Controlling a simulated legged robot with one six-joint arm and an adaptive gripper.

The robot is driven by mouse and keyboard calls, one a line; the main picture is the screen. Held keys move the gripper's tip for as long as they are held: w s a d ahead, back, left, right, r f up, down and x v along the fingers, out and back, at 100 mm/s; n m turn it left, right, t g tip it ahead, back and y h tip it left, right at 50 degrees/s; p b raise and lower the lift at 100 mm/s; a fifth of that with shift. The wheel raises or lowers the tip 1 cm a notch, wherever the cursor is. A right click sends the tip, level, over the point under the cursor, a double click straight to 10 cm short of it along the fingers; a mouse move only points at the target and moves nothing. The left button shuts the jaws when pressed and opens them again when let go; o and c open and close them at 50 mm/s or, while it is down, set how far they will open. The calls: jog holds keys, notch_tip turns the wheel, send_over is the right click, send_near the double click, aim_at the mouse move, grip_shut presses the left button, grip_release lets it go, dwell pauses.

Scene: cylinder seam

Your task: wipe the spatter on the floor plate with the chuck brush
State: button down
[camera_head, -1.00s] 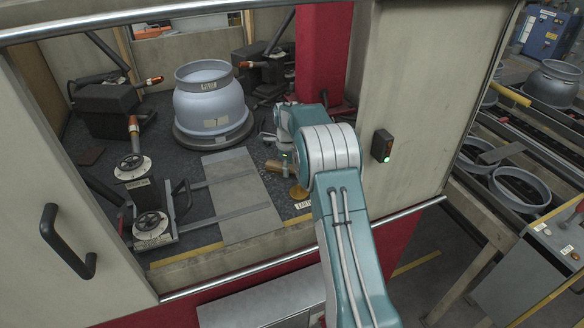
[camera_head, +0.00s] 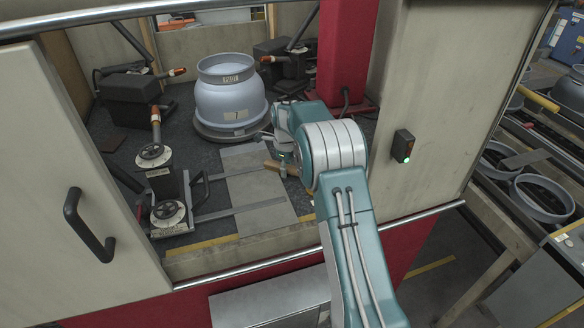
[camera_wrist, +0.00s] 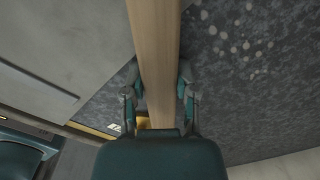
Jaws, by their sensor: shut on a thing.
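The chuck brush shows as a pale wooden bar (camera_wrist: 153,60) running up the middle of the wrist view. My gripper (camera_wrist: 158,85) is shut on it, with one finger on each side. In the head view my gripper (camera_head: 287,158) is partly hidden by my arm, and the brush's tan wood (camera_head: 273,167) sticks out to its left. The spatter (camera_wrist: 235,35) shows in the wrist view as several pale round spots on the dark speckled floor plate (camera_wrist: 250,110), right of the brush. The brush's bristle end is not clear, and I cannot tell whether it touches the floor.
A large grey-blue cylinder (camera_head: 230,95) stands on a round base behind my gripper. A flat grey strip (camera_head: 258,198) lies to the left. Two handwheels (camera_head: 168,213) and dark clamps with orange handles stand further left. A red column (camera_head: 343,55) rises close behind my arm.

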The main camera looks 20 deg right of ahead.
aim_at(271, 161)
jog(key=shift+a+f, duration=0.15)
jog(key=shift+a, duration=1.7)
jog(key=shift+w, duration=0.6)
jog(key=shift+d+r, duration=0.15)
jog(key=shift+d, duration=0.8)
jog(key=shift+d+r, duration=0.1)
jog(key=shift+d, duration=0.85)
jog(key=shift+d+f, duration=0.15)
jog(key=shift+d, duration=5.3)
jog(key=shift+w, duration=0.7)
jog(key=shift+a, duration=1.45)
jog(key=shift+a+f, duration=0.15)
jog(key=shift+a, duration=5.8)
jog(key=shift+w+r, duration=0.3)
jog(key=shift+w, duration=0.35)
jog(key=shift+d+f, duration=0.15)
jog(key=shift+d, duration=1.75)
jog(key=shift+d+f, duration=0.1)
jog(key=shift+d, duration=1.8)
